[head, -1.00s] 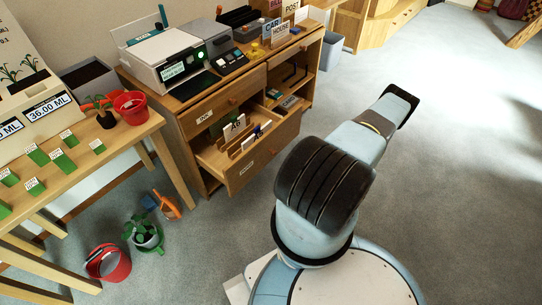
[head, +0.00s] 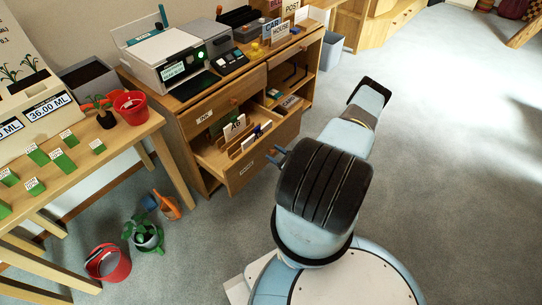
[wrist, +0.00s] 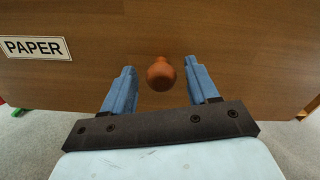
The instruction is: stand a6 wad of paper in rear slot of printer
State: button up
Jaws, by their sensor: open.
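The printer (head: 170,62), white with a dark front and a green light, stands on top of the wooden cabinet at the back left. A pale upright panel with a teal part rises at its rear; the slot itself is not clear. The drawer marked PAPER (wrist: 85,72) is open in the head view. In it stand a white A6 card (head: 235,127) and white and blue upright pieces; I cannot tell which is the A6 wad. My gripper (head: 277,156) is open in front of the drawer. In the wrist view its blue fingers (wrist: 158,72) lie either side of the round orange-brown knob (wrist: 160,75).
An INK drawer (head: 205,118) is closed above the open one. Open shelves with small items (head: 285,100) lie to its right. A table with plants and a red pot (head: 131,104) stands left. A red bucket (head: 107,262) and watering can are on the floor. Carpet at right is clear.

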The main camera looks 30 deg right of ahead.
jog(key=shift+w, duration=0.15)
jog(key=shift+a, duration=0.15)
grip_shut()
dwell(0.5)
